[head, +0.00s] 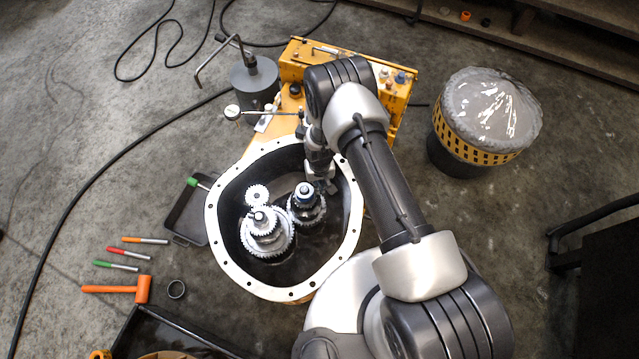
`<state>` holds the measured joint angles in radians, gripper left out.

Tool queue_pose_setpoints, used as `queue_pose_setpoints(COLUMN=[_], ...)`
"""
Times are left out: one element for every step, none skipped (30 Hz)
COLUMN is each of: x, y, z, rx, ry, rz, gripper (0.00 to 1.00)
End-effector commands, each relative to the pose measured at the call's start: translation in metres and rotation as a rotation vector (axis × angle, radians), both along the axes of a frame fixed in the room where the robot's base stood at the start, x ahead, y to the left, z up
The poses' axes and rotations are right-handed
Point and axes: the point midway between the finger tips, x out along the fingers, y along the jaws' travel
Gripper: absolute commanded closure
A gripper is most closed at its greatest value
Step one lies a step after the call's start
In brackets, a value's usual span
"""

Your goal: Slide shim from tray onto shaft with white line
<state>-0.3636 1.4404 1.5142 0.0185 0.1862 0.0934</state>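The transmission housing (213,235) stands open in the middle of the head view. Inside it are a left gear shaft (266,230), a small gear (257,195) and a right gear shaft (305,203). I cannot make out a white line on either shaft for certain. My gripper (328,184) points down inside the housing's upper right, close beside the right shaft. Its fingers are small and dark, so their opening and any held shim cannot be told. A black tray (150,318) shows at the lower left, partly cut off. No shim is clearly visible.
A small black pan (184,222) with a green-handled tool lies left of the housing. A drum (487,110) stands right.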

Motion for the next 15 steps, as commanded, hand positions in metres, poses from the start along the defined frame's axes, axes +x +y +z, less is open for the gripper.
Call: queue_pose_setpoints(x=[0.0001, 0.0001, -0.0002, -0.0002, -0.0001, -0.0001, 0.0000, 0.0000, 0.0001, 0.0001, 0.0003, 0.0004, 0.0004, 0.0003, 0.0003], y=[0.0000, 0.0000, 0.0000, 0.0000, 0.0000, 0.0000, 0.0000, 0.0000, 0.0001, 0.0001, 0.0001, 0.0001, 0.0001, 0.0001, 0.0001], z=[-0.0033, -0.0044, -0.0051, -0.0059, -0.0067, -0.0080, -0.0089, -0.0099, -0.0113, -0.0124, -0.0127, -0.0122, -0.0121, -0.0121, -0.0121], rx=[0.000, 0.000, 0.000, 0.000, 0.000, 0.000, 0.000, 0.000, 0.000, 0.000, 0.000, 0.000, 0.000, 0.000, 0.000], ry=[0.000, 0.000, 0.000, 0.000, 0.000, 0.000, 0.000, 0.000, 0.000, 0.000, 0.000, -0.001, 0.000, 0.000, 0.000], rz=[0.000, 0.000, 0.000, 0.000, 0.000, 0.000, 0.000, 0.000, 0.000, 0.000, 0.000, 0.000, 0.000, 0.000, 0.000], gripper=[1.00, 1.00, 1.00, 1.00, 1.00, 1.00, 1.00, 1.00, 1.00, 1.00, 0.96, 0.93, 0.91, 0.89, 0.86])
